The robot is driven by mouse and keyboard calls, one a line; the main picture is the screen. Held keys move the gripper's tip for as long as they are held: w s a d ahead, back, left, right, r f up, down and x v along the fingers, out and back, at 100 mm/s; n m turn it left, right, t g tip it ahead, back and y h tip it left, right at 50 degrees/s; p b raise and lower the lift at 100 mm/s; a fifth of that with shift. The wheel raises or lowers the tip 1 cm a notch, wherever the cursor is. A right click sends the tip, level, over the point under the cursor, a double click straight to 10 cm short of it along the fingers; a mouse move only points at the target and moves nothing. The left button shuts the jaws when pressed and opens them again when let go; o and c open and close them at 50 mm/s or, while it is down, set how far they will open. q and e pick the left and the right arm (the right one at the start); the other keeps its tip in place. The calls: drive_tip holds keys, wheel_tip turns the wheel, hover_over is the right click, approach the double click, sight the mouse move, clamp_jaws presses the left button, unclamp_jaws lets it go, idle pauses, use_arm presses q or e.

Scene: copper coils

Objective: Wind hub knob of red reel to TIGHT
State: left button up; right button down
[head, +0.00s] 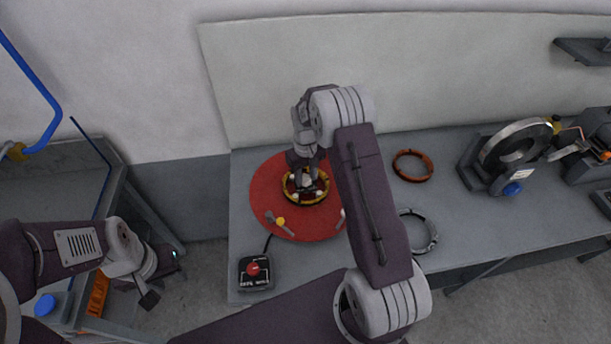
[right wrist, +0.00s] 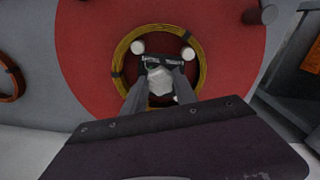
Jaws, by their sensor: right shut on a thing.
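The red reel (head: 264,190) lies flat on the grey table, a wide red disc with a yellow-and-black coil ring (head: 289,196) around its centre. In the right wrist view the red disc (right wrist: 95,50) fills the top, with the yellow ring (right wrist: 122,55) and several white posts around the hub. My right gripper (right wrist: 160,82) points down over the reel's centre and is shut on the pale faceted hub knob (right wrist: 159,87). Any marking for TIGHT is not readable. My left gripper (head: 160,283) hangs at the left, away from the reel; its jaws are too unclear to read.
A control box (head: 256,271) with a red knob stands at the table's front left, cabled toward the reel. An orange ring (head: 412,166) and a grey ring (head: 420,232) lie right of the reel. A machine with a dark wheel (head: 515,145) stands further right.

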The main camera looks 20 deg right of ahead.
sight(306, 179)
drive_tip(key=shift+m, duration=0.5)
drive_tip(key=c, duration=1)
unclamp_jaws()
drive_tip(key=shift+s, duration=0.1)
drive_tip(key=shift+o, duration=0.2)
wheel_tip(306, 179, up, 9)
drive_tip(key=shift+s+r+b, duration=0.1)
drive_tip(key=shift+b, duration=0.7)
